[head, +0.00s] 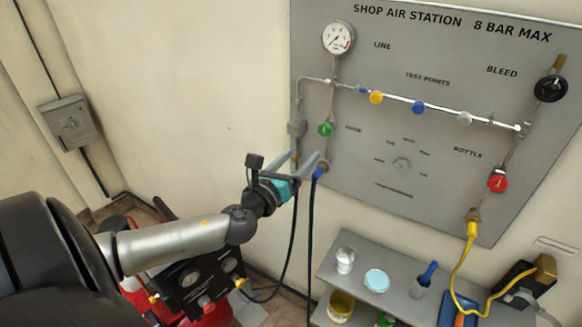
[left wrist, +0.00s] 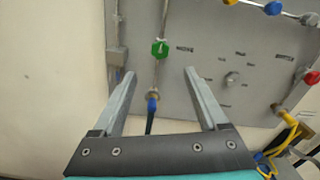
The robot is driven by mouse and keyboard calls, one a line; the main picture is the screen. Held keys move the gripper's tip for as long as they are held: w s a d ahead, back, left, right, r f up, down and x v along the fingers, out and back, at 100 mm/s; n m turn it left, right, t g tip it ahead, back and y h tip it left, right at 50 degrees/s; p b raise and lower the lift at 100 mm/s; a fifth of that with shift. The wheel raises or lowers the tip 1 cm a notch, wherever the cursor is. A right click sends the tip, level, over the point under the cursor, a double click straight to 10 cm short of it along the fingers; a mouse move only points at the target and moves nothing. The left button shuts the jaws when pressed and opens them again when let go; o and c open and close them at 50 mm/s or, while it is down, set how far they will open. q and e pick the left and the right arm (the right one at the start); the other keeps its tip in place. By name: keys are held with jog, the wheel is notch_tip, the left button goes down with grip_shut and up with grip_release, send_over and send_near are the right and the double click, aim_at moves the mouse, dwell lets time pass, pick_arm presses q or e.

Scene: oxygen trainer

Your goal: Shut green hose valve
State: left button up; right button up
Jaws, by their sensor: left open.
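The green hose valve (head: 325,129) is a small green knob on a vertical pipe at the left side of the grey panel. In the left wrist view the green valve (left wrist: 160,49) lies ahead of my fingers, between their lines and beyond the tips. My left gripper (head: 309,160) is open and empty, just below the green valve in the head view and apart from it as far as I can tell. Its two fingers also show spread in the left wrist view (left wrist: 160,73). A blue hose fitting (head: 318,172) sits below the valve. My right gripper is not in view.
The grey panel (head: 430,60) carries a gauge (head: 338,38), coloured test points, a red valve (head: 497,181) and a black bleed knob (head: 550,88). A dark hose hangs near my left gripper. A grey shelf (head: 335,272) with cups stands below. A compressor (head: 192,285) stands lower left.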

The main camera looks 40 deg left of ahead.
pick_arm(q)
jog(key=shift+s+d, duration=0.15)
jog(key=shift+s, duration=0.6)
jog(key=shift+s+d, duration=0.1)
jog(key=shift+s, duration=0.65)
jog(key=s+a+f+n+g+y+b, duration=0.1)
jog(key=s+a+f+n+g+b, duration=0.15)
jog(key=f, duration=0.75)
jog(key=s+a+f+n+g+y+b, duration=0.1)
jog(key=a+f+n+g+b, duration=0.2)
jog(key=f, duration=0.7)
jog(key=s+d+f+n+g+b, duration=0.15)
jog(key=s+f+n, duration=0.35)
jog(key=f, duration=0.7)
jog(key=s+f+n+g+b, duration=0.3)
jog(key=s+f+n, duration=0.2)
jog(key=f, duration=0.7)
jog(key=s+d+f+n+g+h+b, duration=0.2)
jog(key=s+d+f+n, duration=0.4)
jog(key=s+d+f, duration=0.3)
jog(key=s+d+f+n+g+h+b, duration=0.2)
jog(key=s+d+f+n+g+b, duration=0.2)
jog(key=s+d+f, duration=0.6)
jog(key=s+f+n+b, duration=0.2)
jog(key=s+f+n, duration=0.1)
jog(key=s+f, duration=0.3)
jog(key=shift+s+f+g+h+b, duration=0.3)
jog(key=shift+s+g+h, duration=0.1)
jog(key=shift+s, duration=0.1)
